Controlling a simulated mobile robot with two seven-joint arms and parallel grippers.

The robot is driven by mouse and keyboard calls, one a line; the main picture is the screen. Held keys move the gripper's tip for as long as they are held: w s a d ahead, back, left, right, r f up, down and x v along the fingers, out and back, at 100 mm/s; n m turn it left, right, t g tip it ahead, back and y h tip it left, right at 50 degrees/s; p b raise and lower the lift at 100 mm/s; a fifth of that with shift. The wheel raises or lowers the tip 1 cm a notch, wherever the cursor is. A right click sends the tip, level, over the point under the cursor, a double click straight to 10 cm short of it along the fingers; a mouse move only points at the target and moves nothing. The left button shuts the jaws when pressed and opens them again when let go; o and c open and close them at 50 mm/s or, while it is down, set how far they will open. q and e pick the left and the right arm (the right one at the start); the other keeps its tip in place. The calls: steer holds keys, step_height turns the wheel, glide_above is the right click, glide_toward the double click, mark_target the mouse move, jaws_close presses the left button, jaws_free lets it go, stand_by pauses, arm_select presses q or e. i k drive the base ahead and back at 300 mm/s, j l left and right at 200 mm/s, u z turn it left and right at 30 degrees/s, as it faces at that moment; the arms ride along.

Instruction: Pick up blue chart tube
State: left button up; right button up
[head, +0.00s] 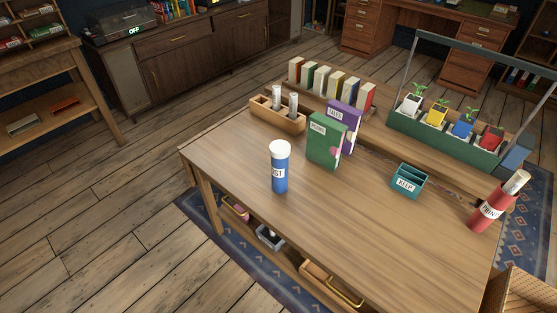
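The blue chart tube (280,172) stands upright on the wooden table (330,225), left of the table's middle. It has a white top and a white label, only partly readable. A red tube (490,205) with a pale top stands at the table's right side and appears tilted. Neither of my grippers shows in the head view.
A green book (323,143) and a purple book (345,119) stand right of the blue tube. A wooden holder (277,117) with white rolls is behind it. A teal "KEEP" box (409,181) and a green planter (440,137) stand further right. The front tabletop is clear.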

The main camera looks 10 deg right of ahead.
mark_target(280, 168)
steer(key=z, duration=0.9)
steer(key=i+j+z, duration=0.1)
steer(key=j+z, duration=0.2)
steer(key=z, duration=0.15)
steer(key=j+z, duration=0.7)
steer(key=z, duration=0.15)
steer(key=j+z, duration=0.3)
steer(key=z, duration=0.15)
